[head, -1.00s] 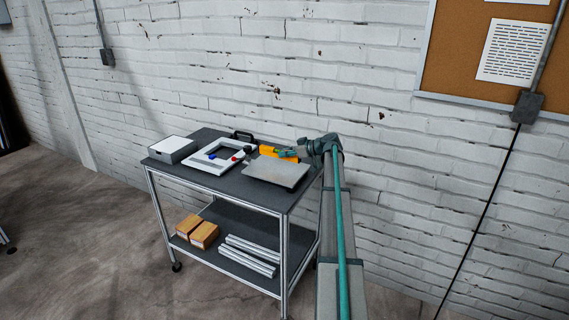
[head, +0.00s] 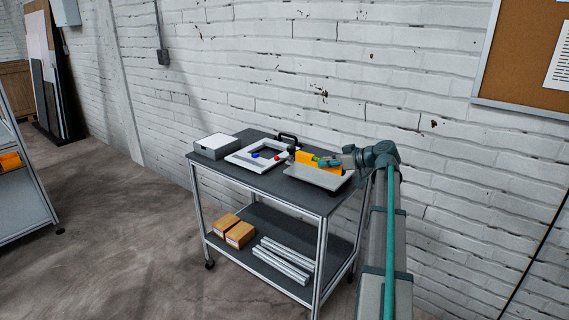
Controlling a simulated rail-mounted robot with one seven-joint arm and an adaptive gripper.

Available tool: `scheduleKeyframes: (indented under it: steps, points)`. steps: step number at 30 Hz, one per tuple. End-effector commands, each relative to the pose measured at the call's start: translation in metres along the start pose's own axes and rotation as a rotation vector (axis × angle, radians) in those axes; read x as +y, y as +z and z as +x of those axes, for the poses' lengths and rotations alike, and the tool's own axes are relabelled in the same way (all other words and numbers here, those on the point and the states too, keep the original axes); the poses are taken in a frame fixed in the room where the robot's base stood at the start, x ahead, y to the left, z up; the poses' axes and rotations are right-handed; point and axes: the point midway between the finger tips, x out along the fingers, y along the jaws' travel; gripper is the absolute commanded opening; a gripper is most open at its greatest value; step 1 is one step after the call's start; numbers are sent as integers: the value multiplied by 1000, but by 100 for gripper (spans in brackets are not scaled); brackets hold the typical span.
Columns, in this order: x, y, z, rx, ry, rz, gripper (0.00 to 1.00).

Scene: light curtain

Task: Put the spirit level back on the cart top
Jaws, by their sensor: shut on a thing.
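The spirit level (head: 304,157) is a yellow-orange bar at the back right of the cart top (head: 272,183). My gripper (head: 321,162) is shut on it, reaching in from the right. The fingers hide part of the bar. The level stands just behind a flat grey tray (head: 313,179). I cannot tell whether its underside touches the cart top or hangs slightly above it.
On the cart top are a white box (head: 216,147), a white frame (head: 245,160) with small blue and red pieces, and a black handled item (head: 288,138). The lower shelf holds wooden blocks (head: 240,235) and metal bars (head: 283,262). A brick wall is behind.

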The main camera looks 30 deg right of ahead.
Motion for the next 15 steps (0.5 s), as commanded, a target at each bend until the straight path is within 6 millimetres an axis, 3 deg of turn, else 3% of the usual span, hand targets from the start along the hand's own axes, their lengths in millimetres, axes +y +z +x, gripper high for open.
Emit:
scheduleKeyframes:
  steps: [1, 7, 11, 15]
  points:
    - [-28, 13, 0, 1, -1, -4, 0]
    - [-90, 30, -7, 1, 4, 0, 0]
    - [-100, 33, -8, -1, 9, 14, 0]
    - [-80, 36, 7, -3, 10, 28, 0]
